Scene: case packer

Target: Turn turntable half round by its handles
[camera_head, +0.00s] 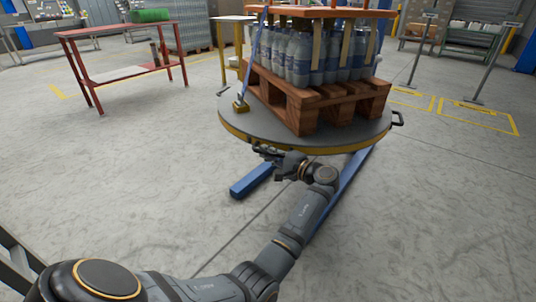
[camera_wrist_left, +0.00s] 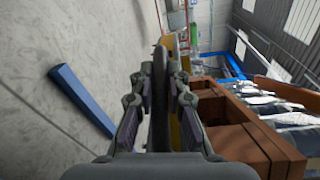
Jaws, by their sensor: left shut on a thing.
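The round turntable (camera_head: 257,124) has a grey top and a yellow rim, and it carries a wooden pallet (camera_head: 318,105) of bottles (camera_head: 312,55). A dark handle (camera_head: 398,118) sticks out at the right of its rim. My left gripper (camera_head: 266,152) is at the near left part of the rim, shut on a handle there. The gripper mostly hides that handle in the head view. In the left wrist view, the fingers (camera_wrist_left: 160,88) stand on both sides of a dark upright-looking edge, with the pallet to the right. My right gripper is not in view.
A blue base beam (camera_head: 252,180) sticks out low under the turntable, and another (camera_head: 355,165) runs to its right. A red table (camera_head: 120,62) stands at the back left. A blue strap (camera_head: 256,45) rises beside the load.

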